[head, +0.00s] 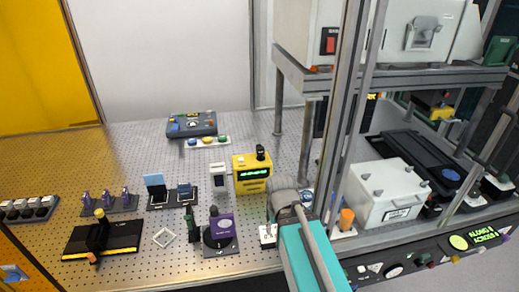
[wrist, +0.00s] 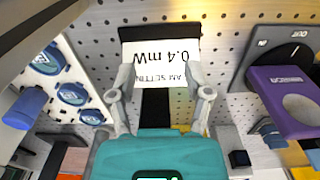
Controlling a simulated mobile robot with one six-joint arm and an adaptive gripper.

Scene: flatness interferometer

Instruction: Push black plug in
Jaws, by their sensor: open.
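My gripper (wrist: 158,95) is open, with its two grey fingers apart. In the head view my gripper (head: 284,188) is over the bench, just right of the yellow meter (head: 252,181). In the wrist view a white card (wrist: 158,52) reading "0.4 mW" lies beyond the fingertips. A dark bar (wrist: 155,106) shows between the fingers below the card; I cannot tell whether it is the black plug or whether a finger touches it. In the head view the white card's place (head: 267,236) is partly hidden by my arm.
A purple block (head: 222,226) on a dark plate stands left of my arm; it also shows in the wrist view (wrist: 285,98). Blue knobs (wrist: 72,94) are on the other side. A metal frame post (head: 345,120) and a white box (head: 385,195) stand right. Perforated bench is clear between fixtures.

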